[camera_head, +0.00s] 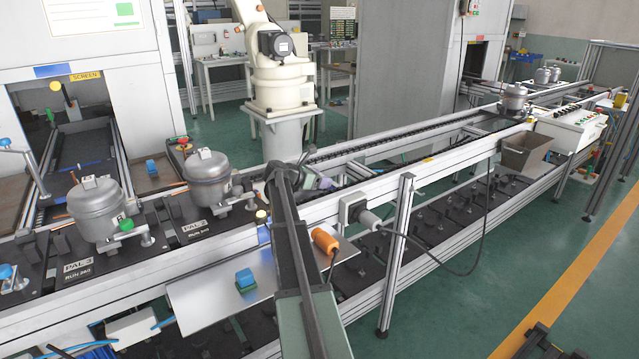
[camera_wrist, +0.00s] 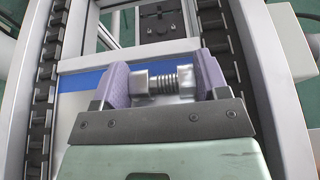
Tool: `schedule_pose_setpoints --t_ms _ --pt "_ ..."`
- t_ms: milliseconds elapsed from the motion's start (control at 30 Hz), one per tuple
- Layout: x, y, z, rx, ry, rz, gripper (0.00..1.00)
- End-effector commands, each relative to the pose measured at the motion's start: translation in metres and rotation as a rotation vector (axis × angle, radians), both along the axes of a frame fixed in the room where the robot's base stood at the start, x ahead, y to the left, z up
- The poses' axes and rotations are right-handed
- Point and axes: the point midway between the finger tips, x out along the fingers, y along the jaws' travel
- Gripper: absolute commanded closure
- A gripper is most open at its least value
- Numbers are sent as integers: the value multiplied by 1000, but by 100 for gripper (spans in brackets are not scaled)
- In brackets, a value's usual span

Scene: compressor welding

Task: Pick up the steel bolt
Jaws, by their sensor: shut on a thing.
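The steel bolt (camera_wrist: 162,84) is a short silver threaded piece with wider ends, seen in the wrist view. It lies crosswise between the two purple fingers of my gripper (camera_wrist: 165,83), which are shut on it at both ends. Below it in the wrist view is a pale plate with a blue stripe, between two chain tracks; I cannot tell the gap under the bolt. The bolt cannot be made out there.
Two grey compressors (camera_head: 97,208) (camera_head: 207,178) stand on black pallets at the left. A sloping shelf (camera_head: 205,297) holds a blue-green block (camera_head: 245,280) and an orange cylinder (camera_head: 324,241). A brown bin (camera_head: 525,153) hangs at the right. A white robot arm (camera_head: 282,80) stands behind the line.

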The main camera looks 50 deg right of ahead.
Motion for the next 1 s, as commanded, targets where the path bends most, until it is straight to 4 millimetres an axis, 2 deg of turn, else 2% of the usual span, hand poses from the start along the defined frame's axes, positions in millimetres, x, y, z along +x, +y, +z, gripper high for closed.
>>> schedule_pose_setpoints --t_ms 167,367,467,700,800,900,1000 --pt "0 0 5 0 0 0 57" --pt "0 0 31 0 0 0 57" --pt "0 0 55 0 0 0 57" --pt "0 0 146 -1 0 0 57" --pt "0 0 176 -1 0 0 57" --pt "0 0 195 -1 0 0 57" --pt "0 0 202 -1 0 0 57"
